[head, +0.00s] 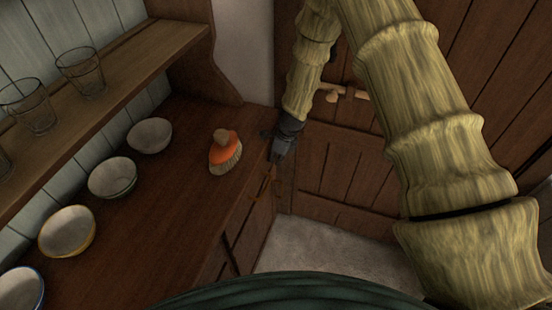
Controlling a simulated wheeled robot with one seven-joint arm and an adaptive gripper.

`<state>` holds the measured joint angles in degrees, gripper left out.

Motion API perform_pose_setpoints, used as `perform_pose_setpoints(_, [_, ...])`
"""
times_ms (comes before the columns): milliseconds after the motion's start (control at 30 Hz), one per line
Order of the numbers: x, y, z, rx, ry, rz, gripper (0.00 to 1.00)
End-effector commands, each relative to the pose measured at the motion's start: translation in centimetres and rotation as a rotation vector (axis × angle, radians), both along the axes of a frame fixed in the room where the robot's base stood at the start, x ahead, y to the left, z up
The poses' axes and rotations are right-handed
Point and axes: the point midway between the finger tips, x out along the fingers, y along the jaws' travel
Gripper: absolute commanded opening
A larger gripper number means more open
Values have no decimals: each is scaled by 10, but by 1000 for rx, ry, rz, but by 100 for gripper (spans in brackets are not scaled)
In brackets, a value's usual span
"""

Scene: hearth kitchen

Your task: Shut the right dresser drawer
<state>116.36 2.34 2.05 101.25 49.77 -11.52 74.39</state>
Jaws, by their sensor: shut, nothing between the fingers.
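The wooden dresser (185,205) runs along the left, with its front face turned toward the floor on the right. The right dresser drawer (256,212) shows as a steeply foreshortened front just below the far end of the top. I cannot tell whether it stands out from the dresser. A thin brass-coloured piece, perhaps its handle, is at the drawer's upper edge. My gripper (272,164) is shut and empty, pointing down at the dresser's far front edge, close to the brass piece. I cannot tell whether it touches. My arm hides part of the background.
An orange-topped brush (225,152) lies on the dresser top, left of my gripper. Several bowls (113,177) line the back of the top. Glasses (80,72) stand on the shelf (130,60) above. A plank door (340,170) stands behind my arm. Grey floor (325,245) is clear.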

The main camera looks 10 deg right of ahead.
Motion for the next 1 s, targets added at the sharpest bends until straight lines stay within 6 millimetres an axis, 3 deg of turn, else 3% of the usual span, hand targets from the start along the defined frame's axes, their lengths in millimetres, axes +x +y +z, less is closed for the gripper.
perform_pose_setpoints(167, [-1,-5,2,4,-3,1,0])
perform_pose_setpoints(400, [-16,-35,2,3,0,-2,0])
perform_pose_setpoints(1000, [-24,-43,73,0,-3,9,0])
